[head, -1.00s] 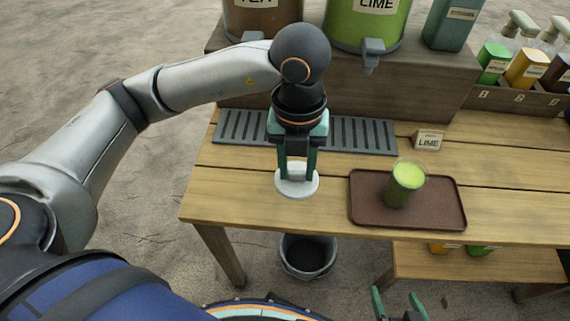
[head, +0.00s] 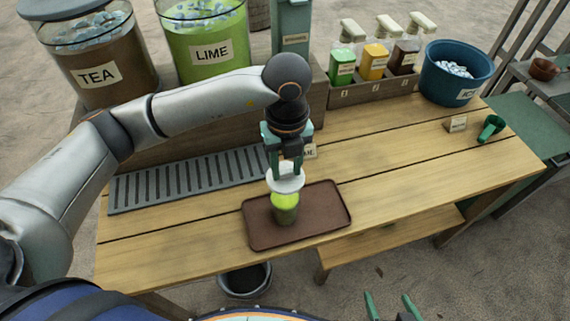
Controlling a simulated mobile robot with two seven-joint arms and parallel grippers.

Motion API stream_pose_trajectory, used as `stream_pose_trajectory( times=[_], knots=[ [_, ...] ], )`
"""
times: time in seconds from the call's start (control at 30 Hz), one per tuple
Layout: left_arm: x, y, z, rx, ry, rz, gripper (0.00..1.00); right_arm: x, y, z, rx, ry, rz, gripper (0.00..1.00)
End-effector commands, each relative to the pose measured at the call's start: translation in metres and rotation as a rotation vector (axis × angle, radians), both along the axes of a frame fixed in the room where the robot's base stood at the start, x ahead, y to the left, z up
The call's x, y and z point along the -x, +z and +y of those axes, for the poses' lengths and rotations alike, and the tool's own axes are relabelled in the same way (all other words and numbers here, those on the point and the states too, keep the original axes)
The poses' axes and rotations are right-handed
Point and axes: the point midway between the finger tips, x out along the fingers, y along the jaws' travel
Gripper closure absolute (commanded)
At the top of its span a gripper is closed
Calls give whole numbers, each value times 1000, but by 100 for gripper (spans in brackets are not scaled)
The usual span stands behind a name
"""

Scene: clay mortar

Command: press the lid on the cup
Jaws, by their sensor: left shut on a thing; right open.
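The cup (head: 286,212) of green drink stands upright on the brown tray (head: 325,203). My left gripper (head: 285,172) points down over the cup and is shut on the white lid (head: 286,184). The lid is at the cup's mouth and covers its rim from view; I cannot tell whether it touches the rim or hovers just above. My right gripper (head: 393,309) is open and empty at the bottom edge, below the table's front.
A grey drip grate (head: 185,185) lies left of the tray. Tea (head: 100,75) and lime (head: 208,50) dispensers stand behind. A bottle rack (head: 375,90), a blue ice bucket (head: 455,75) and a green scoop (head: 491,128) are to the right. The table right of the tray is clear.

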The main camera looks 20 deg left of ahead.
Motion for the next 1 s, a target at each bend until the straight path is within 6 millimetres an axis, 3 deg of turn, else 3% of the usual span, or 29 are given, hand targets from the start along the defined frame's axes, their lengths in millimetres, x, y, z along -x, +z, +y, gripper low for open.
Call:
stream_pose_trajectory(
  times=[0.7, 1.0],
  knots=[
    [0, -58, 0, -1, 0, 1, 100, 0, -42, 2, -4, -3, 3, 0],
    [0, -64, 0, -1, 0, 1, 100, 0, -46, 2, -5, -2, 3, 0]
  ],
)
